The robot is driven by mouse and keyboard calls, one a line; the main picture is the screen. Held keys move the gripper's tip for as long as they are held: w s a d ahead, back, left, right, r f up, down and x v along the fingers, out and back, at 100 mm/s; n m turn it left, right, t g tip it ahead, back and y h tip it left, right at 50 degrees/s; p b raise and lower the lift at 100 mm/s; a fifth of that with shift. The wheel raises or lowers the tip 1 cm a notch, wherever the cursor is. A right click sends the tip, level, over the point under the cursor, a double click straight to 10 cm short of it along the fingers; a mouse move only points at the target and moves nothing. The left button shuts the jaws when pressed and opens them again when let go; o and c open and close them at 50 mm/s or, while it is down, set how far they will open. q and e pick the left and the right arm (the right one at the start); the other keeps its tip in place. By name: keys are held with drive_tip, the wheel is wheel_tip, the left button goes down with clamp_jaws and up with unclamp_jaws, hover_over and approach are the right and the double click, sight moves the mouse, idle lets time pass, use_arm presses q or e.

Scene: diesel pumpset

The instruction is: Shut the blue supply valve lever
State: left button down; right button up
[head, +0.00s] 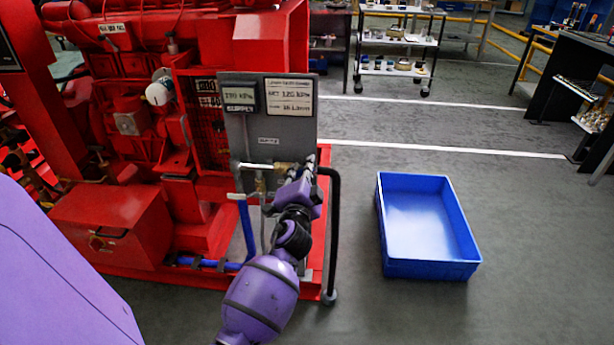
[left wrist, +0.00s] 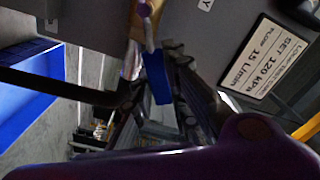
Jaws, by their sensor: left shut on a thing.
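My left gripper (head: 303,174) reaches up to the grey panel (head: 243,133) on the red pumpset, at the right end of its brass and white pipework. In the left wrist view the blue supply valve lever (left wrist: 157,77) sits between the dark fingers, which are shut on it. A brass fitting (left wrist: 134,58) shows beside the lever. In the head view the gripper hides the lever. A small display marked SUPPLY (head: 240,95) is on the panel; its number is hard to read. My right gripper is not in view.
A sign (head: 289,97) reading SET 120 kPa is on the panel. A black bent pipe (head: 334,230) stands close to the right of my gripper. A blue bin (head: 430,268) is on the floor to the right, with clear floor around it. Shelves (head: 398,42) stand behind.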

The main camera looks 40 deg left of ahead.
use_arm(q)
drive_tip(key=n, duration=0.1)
drive_tip(key=a+r+n, duration=0.1)
drive_tip(key=n, duration=0.1)
drive_tip(key=shift+s+r+p, duration=0.25)
drive_tip(key=shift+s+p, duration=0.05)
drive_tip(key=shift+p, duration=0.1)
drive_tip(key=n, duration=0.1)
drive_tip(key=a+r+n+p, duration=0.1)
drive_tip(key=shift+s+n, duration=0.3)
drive_tip(key=shift+s, duration=0.05)
drive_tip(key=a+n+p, duration=0.1)
drive_tip(key=s+n+p, duration=0.1)
drive_tip(key=n, duration=0.1)
drive_tip(key=a+n+p, duration=0.1)
drive_tip(key=n, duration=0.1)
drive_tip(key=shift+s+a+r, duration=0.3)
drive_tip(key=shift+a+r, duration=0.05)
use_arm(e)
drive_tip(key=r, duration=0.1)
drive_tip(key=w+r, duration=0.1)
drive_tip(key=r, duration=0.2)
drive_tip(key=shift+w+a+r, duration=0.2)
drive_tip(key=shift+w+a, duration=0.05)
use_arm(q)
drive_tip(key=shift+n, duration=0.3)
